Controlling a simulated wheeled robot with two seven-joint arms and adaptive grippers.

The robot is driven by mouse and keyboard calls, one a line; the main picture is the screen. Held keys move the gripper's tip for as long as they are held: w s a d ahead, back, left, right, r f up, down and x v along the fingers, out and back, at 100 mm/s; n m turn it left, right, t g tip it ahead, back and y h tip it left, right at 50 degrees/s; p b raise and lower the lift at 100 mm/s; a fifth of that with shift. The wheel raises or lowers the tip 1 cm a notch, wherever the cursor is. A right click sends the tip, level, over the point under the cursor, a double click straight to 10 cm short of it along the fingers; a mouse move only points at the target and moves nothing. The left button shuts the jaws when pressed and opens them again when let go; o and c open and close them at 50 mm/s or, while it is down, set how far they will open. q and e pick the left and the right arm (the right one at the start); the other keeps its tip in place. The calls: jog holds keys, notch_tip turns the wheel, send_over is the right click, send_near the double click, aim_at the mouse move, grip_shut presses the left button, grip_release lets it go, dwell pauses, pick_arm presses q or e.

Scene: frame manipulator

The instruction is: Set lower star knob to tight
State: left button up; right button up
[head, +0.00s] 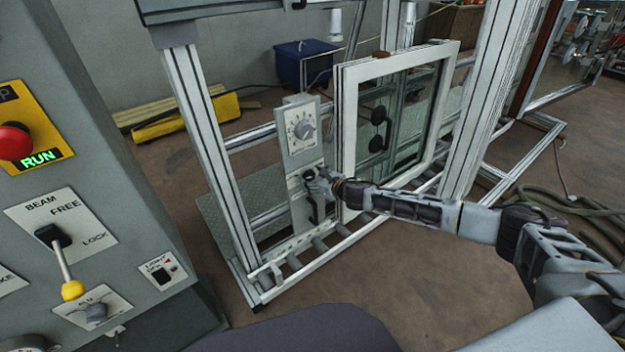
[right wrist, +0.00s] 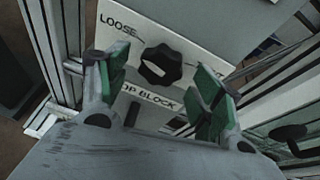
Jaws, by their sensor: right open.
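In the right wrist view the black star knob (right wrist: 160,66) sits on a white plate (right wrist: 127,14). LOOSE is printed at its left; the word at its right is mostly hidden by a finger, with a final T showing. A white mark on the knob is visible, but its exact setting is hard to read. My right gripper (right wrist: 163,76) is open, its green-padded fingers on either side of the knob with gaps. In the head view my right gripper (head: 318,184) is at the lower part of the narrow panel and covers the knob. My left gripper is not in view.
An upper dial (head: 302,129) and a black handle (head: 311,207) are on the same panel. A framed pane (head: 348,120) stands close to its right, inside the metal frame (head: 213,150). A grey control console (head: 90,180) with a red button stands at left.

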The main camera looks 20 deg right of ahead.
jog(key=shift+w+a+f, duration=0.2)
jog(key=shift+w+a, duration=0.05)
jog(key=shift+w, duration=0.2)
jog(key=shift+c, duration=0.5)
jog(key=c, duration=0.9)
